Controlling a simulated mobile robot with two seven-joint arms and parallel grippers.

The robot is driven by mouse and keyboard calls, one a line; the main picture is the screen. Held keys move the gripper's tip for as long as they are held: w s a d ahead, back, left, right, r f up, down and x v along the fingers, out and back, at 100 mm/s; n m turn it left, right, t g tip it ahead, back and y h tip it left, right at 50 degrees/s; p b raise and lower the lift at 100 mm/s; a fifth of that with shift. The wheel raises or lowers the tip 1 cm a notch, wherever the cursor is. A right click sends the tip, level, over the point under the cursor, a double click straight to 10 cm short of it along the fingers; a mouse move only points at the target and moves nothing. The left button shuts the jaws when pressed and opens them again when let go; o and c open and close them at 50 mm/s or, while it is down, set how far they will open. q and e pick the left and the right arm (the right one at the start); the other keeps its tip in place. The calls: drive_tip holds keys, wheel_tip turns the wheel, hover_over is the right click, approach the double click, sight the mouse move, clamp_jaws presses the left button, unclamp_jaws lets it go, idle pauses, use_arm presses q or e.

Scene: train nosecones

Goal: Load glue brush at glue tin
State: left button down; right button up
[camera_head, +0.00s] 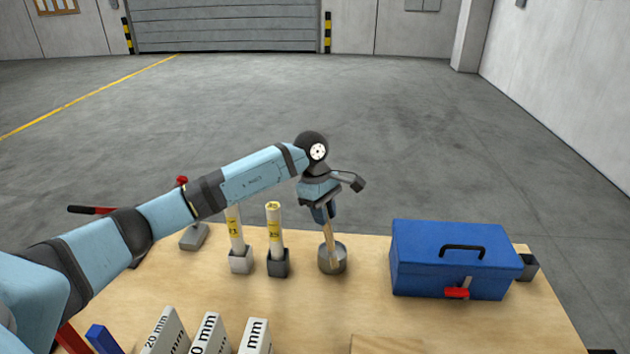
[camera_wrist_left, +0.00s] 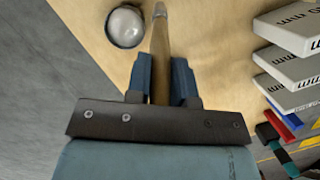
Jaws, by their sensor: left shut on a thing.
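My left gripper (camera_head: 322,212) points down over the table and is shut on the wooden handle of the glue brush (camera_head: 329,238). In the left wrist view, the brush (camera_wrist_left: 160,48) runs away from between the blue fingers (camera_wrist_left: 161,82). The grey metal glue tin (camera_head: 333,266) stands on the table directly below the gripper. The brush's lower end overlaps the tin in the head view. In the left wrist view, the round silvery tin (camera_wrist_left: 125,26) shows just left of the brush. My right gripper is out of view.
Two yellow-labelled white tubes (camera_head: 275,228) stand in small holders left of the tin. A blue toolbox (camera_head: 452,262) with a red latch sits to the right. Several marked grey blocks (camera_head: 208,336) stand at the front. The table (camera_head: 320,305) is bare in front of the tin.

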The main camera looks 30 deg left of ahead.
use_arm(q)
drive_tip(key=w+a+r+n+t+h, duration=0.1)
drive_tip(key=w+a+r+n+t, duration=0.1)
drive_tip(key=w+a+r+n, duration=0.25)
wheel_tip(320, 180, down, 8)
drive_tip(key=n+b, duration=0.1)
drive_tip(key=n, duration=0.1)
drive_tip(key=shift+s+a, duration=0.15)
drive_tip(key=shift+a, duration=0.2)
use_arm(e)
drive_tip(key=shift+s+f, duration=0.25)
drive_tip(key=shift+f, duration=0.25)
use_arm(q)
drive_tip(key=shift+f+b, duration=0.55)
drive_tip(key=shift+b, duration=0.15)
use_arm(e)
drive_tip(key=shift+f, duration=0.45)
use_arm(q)
drive_tip(key=shift+f, duration=0.1)
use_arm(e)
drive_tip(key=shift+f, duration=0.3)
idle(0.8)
